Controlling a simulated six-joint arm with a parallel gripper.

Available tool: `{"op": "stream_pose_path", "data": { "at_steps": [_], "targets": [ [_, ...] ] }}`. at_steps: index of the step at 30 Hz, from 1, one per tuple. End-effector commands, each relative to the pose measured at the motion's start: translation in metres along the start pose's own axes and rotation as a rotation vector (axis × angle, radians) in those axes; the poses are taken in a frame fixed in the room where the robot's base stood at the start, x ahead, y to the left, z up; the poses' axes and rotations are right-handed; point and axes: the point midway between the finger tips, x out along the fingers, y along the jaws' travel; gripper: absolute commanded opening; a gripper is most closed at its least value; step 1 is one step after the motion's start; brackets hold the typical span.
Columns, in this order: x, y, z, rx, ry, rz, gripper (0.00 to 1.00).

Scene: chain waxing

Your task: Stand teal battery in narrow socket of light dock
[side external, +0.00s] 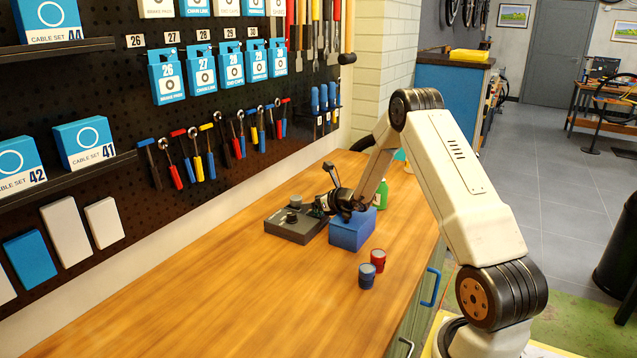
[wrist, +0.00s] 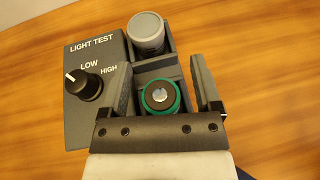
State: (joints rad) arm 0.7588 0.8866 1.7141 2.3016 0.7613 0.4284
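The light dock (side external: 290,232) is a dark grey box on the bench, left of the blue box in the side view. In the wrist view, its LIGHT TEST panel (wrist: 85,118) has a black knob with LOW and HIGH marks. The teal battery (wrist: 173,110), with a dark top and silver contact, stands end-up in the dock's nearer socket in the wrist view. Its lower part is hidden. My gripper (wrist: 162,62) is open around it, with gaps between the battery and both fingers. In the side view, my gripper (side external: 325,204) is low over the dock's right side.
A grey cylinder (wrist: 147,30) stands in the dock's other socket. The blue box (side external: 350,234) stands close by on the right. The bench's left front is clear.

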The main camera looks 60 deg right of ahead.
Motion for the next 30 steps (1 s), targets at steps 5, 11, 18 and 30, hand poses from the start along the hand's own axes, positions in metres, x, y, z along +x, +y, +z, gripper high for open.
{"op": "stream_pose_path", "data": {
  "at_steps": [5,11,18,30],
  "targets": [
    [0.0,0.0,0.0,0.0,0.0,0.0,0.8],
    [-0.001,0.0,0.002,0.0,0.0,0.0,0.8],
    [-0.008,-0.001,0.012,0.0,0.0,-0.001,0.8],
    [-0.058,-0.001,0.012,0.0,-0.001,-0.002,0.8]
  ]
}}
